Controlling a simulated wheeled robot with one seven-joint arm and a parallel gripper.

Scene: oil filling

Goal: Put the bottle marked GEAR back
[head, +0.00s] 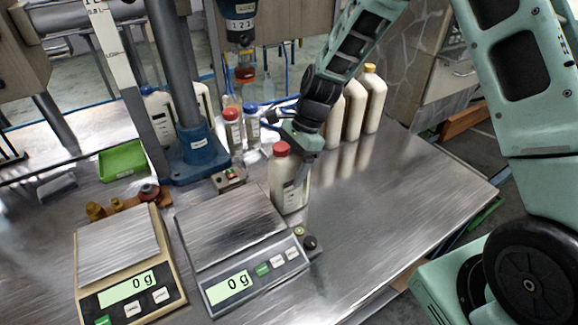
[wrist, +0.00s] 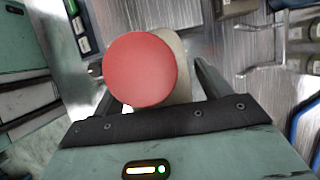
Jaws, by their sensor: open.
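A pale bottle (head: 287,190) with a red cap stands upright on the metal table, just behind the right-hand scale. Its label is too small to read, so I cannot tell whether it says GEAR. My gripper (head: 299,150) is at the top of this bottle, coming from the upper right. In the wrist view the red cap (wrist: 140,69) lies between the two spread fingers of my gripper (wrist: 155,82), with part of the pale bottle body (wrist: 183,62) beside it. The fingers look apart from the bottle, though the cap hides part of the left one.
Two scales, a tan one (head: 120,245) and a grey one (head: 228,225), both read 0 g. Cream bottles (head: 374,103) stand in a row behind my gripper. A smaller red-capped bottle (head: 233,133) and a blue-capped bottle (head: 252,128) stand left. The table's right side is clear.

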